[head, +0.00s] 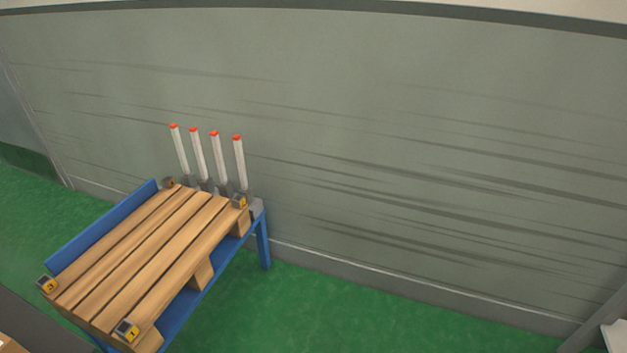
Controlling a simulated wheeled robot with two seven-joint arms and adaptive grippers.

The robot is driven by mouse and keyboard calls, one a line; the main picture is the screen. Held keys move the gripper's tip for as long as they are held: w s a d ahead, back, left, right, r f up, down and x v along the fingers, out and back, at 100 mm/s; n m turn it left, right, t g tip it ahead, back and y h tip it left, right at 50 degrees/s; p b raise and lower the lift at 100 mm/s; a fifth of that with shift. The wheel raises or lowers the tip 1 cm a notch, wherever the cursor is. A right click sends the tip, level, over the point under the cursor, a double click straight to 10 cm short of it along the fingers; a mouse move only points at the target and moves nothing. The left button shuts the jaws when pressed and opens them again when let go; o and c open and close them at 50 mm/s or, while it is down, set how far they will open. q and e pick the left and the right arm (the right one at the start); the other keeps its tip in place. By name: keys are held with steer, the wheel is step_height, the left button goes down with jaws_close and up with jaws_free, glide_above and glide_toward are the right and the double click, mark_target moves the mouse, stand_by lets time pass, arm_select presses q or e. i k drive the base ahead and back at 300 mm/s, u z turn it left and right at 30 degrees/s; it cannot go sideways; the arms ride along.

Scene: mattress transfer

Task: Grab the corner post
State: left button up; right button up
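Several light grey corner posts with red-orange tips stand upright in a row at the far end of a wooden pallet. They are the leftmost post (180,151), the one beside it (200,160), a third (219,163) and the rightmost post (239,163). Each rises from a small grey holder at its base. The pallet (143,256) lies on a blue metal stand (264,240). Neither of my grippers is in view.
Small yellow and black corner brackets sit on the pallet's corners, such as the near right one (127,331) and near left one (46,285). A grey wall (420,130) stands behind. Green floor (370,315) is clear to the right.

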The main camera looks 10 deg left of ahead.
mark_target(238, 149)
steer(key=z, duration=0.45)
steer(key=i, duration=1.45)
steer(key=u, duration=1.55)
steer(key=i, duration=0.7)
steer(key=u, duration=0.8)
